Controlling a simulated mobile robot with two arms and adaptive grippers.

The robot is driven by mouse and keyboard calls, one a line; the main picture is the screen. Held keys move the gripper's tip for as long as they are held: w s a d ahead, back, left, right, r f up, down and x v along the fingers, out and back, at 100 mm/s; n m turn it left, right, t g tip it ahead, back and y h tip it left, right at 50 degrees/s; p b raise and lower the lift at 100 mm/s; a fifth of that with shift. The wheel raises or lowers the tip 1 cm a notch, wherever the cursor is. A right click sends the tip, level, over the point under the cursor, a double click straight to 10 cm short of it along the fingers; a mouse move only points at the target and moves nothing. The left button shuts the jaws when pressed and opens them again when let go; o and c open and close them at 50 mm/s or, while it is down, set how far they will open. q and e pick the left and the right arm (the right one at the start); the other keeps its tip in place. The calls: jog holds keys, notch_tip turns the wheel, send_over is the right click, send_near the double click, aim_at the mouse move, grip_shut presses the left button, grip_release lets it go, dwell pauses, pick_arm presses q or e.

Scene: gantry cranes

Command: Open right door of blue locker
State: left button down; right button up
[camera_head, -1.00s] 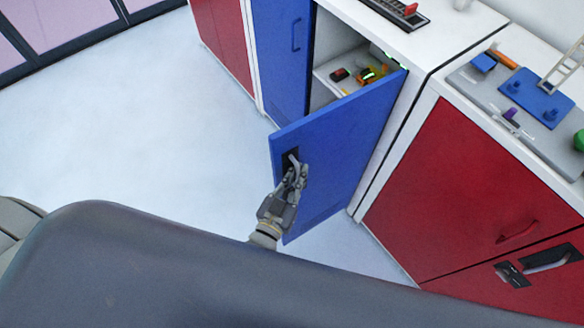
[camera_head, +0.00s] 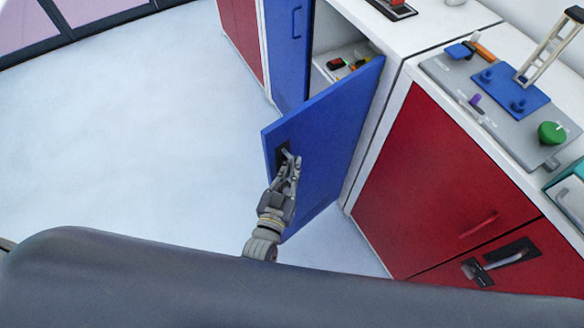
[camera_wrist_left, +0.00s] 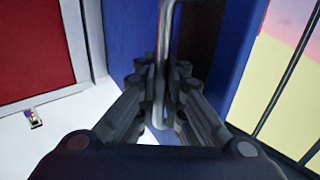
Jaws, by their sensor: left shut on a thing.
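The blue locker's right door (camera_head: 325,135) stands swung well out from the white cabinet body in the head view. Its dark handle recess (camera_head: 283,155) is near the free edge. My left gripper (camera_head: 289,162) is at that recess. In the left wrist view my left gripper (camera_wrist_left: 160,105) is shut around the metal bar handle (camera_wrist_left: 162,50). My right gripper is not in view.
Inside the locker, a shelf holds small coloured items (camera_head: 345,65). The pale floor (camera_head: 130,130) left of the door is clear.

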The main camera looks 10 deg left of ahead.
pick_arm(q)
jog(key=shift+s+a+f, duration=0.1)
jog(key=shift+a+f, duration=0.05)
jog(key=shift+f, duration=0.05)
jog(key=c, duration=2)
grip_release()
jog(key=shift+s+r, duration=0.1)
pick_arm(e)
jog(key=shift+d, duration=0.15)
pick_arm(q)
jog(key=s+a, duration=0.2)
jog(key=s, duration=1)
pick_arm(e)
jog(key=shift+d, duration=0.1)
pick_arm(q)
jog(key=shift+w, duration=0.1)
